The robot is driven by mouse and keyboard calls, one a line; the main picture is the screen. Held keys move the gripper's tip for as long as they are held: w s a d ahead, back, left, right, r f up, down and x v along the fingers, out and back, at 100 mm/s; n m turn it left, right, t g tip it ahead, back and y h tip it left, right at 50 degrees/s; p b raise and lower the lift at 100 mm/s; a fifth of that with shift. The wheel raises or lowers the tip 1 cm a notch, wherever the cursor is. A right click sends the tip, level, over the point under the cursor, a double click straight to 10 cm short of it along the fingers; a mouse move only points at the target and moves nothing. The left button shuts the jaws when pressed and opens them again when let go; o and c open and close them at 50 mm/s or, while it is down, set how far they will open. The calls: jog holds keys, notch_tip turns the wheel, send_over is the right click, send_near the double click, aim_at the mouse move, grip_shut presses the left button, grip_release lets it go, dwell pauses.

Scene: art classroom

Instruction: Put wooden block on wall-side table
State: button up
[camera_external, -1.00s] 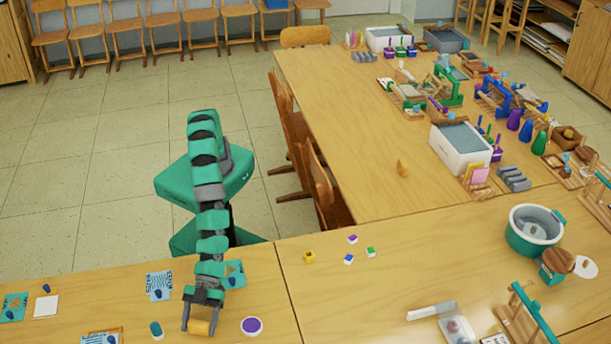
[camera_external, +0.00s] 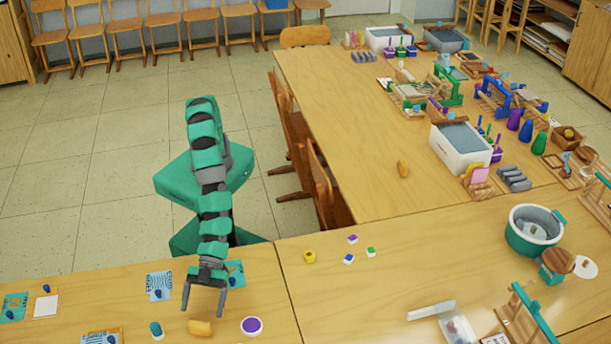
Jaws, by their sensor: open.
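The wooden block (camera_external: 200,328), yellowish and rounded, lies on the near table (camera_external: 65,277) in the lower left. My gripper (camera_external: 203,313) points down just above and behind the block. Its fingers are spread with nothing between them, and they look apart from the block. The picture does not make clear which table is the wall-side one; a long table (camera_external: 350,130) runs toward the back right, its top bare on the left side.
A purple-topped round container (camera_external: 252,326) lies right of the block and a teal bottle (camera_external: 156,329) left of it.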

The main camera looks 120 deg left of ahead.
jog(key=p+v, duration=0.1)
jog(key=v, duration=0.5)
jog(key=shift+r, duration=0.15)
jog(key=shift+a, duration=0.15)
jog(key=w+a+r+n+t+y, duration=0.1)
jog(key=w+a+r+n+t, duration=0.15)
jog(key=w+a+r, duration=0.55)
jog(key=w+a+r+n+t+y, duration=0.15)
jog(key=w+a+r+t, duration=0.35)
jog(key=r, duration=0.5)
jog(key=w+a+r+n+t+y, duration=0.1)
jog(key=w+a+r+n+y, duration=0.1)
jog(key=a+r, duration=0.55)
jog(key=w+a+r+n+t+y, duration=0.1)
jog(key=w+a+r+n+y, duration=0.15)
jog(key=a+r, duration=0.5)
jog(key=s+a+r+n+t+y, duration=0.1)
jog(key=s+a+r, duration=0.1)
jog(key=a+r, duration=0.45)
jog(key=s+a+r+n+y, duration=0.2)
jog(key=a+r, duration=0.2)
jog(key=a, duration=0.5)
jog(key=s+a+r+n+y, duration=0.1)
jog(key=s+a+r+n, duration=0.1)
jog(key=s+a+r, duration=0.8)
jog(key=v, duration=0.3)
jog(key=shift+a, duration=0.35)
jog(key=shift+s+f+t, duration=0.1)
jog(key=shift+t, duration=0.15)
